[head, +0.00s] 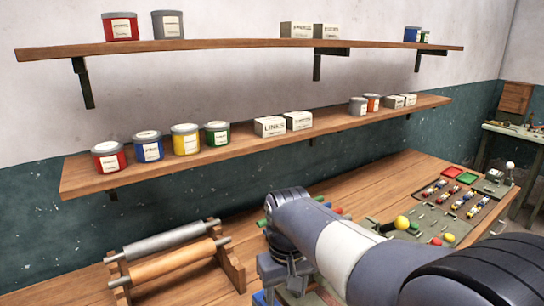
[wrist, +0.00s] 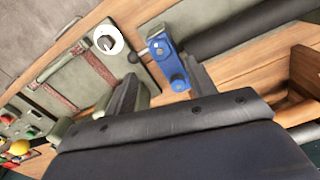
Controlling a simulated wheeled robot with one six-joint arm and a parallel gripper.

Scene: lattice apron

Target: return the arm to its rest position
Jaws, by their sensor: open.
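My gripper shows in the wrist view (wrist: 163,73) with its two dark fingers spread apart. A blue fitting with round knobs (wrist: 158,48) appears beyond and between the fingertips, and I see no finger closed on it. How far it is from the fingers I cannot tell. In the head view my arm (head: 345,240) reaches from the lower right over the wooden bench (head: 395,175), with its wrist bent down. The fingertips are hard to make out there, low in the picture.
A rack with a grey roll (head: 165,241) and a brown roll (head: 170,264) stands left of my arm. A panel with coloured parts (head: 455,205) lies on the right. Two shelves (head: 240,47) (head: 330,118) with cans and boxes run along the wall. The bench behind my arm has bare wood.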

